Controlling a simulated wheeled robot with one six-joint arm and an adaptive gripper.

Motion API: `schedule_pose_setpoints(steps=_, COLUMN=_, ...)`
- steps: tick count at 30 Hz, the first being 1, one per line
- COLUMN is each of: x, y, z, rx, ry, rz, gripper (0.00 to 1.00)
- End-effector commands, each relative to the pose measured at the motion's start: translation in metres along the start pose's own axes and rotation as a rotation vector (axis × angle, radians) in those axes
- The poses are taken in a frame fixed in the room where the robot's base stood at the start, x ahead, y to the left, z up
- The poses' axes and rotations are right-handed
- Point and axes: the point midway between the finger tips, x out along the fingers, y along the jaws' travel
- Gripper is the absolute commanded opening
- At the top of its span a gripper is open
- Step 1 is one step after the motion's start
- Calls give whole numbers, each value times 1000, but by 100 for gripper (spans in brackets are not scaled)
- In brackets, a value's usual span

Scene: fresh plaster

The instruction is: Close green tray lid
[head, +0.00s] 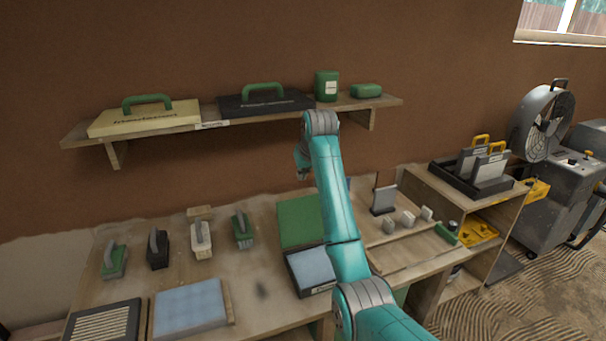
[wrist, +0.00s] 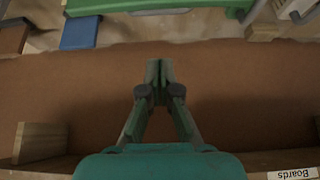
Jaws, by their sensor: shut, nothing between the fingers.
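The green tray lid (head: 302,222) stands open at the back of its tray (head: 318,290) on the workbench. A pale blue pad (head: 312,266) shows inside the tray. In the wrist view a long green edge, seemingly the lid (wrist: 150,5), crosses the top of the picture. My gripper (wrist: 159,64) is shut and empty in front of the brown wall, apart from that green edge. In the head view my arm hides the gripper's fingertips and covers the tray's right side.
A wall shelf (head: 215,124) above the bench holds two cases and green containers. A blue sponge board (head: 190,306) lies at front left. Small blocks (head: 408,219) stand at right.

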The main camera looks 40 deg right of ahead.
Motion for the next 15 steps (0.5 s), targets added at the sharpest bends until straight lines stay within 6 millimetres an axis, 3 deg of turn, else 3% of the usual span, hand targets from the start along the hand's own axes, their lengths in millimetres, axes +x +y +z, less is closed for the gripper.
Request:
schedule_pose_setpoints(steps=6, x=37, y=0, z=1, rx=0, ry=-2, rz=0, gripper=0)
schedule_pose_setpoints(steps=15, x=72, y=0, z=1, rx=0, ry=-2, rz=0, gripper=0)
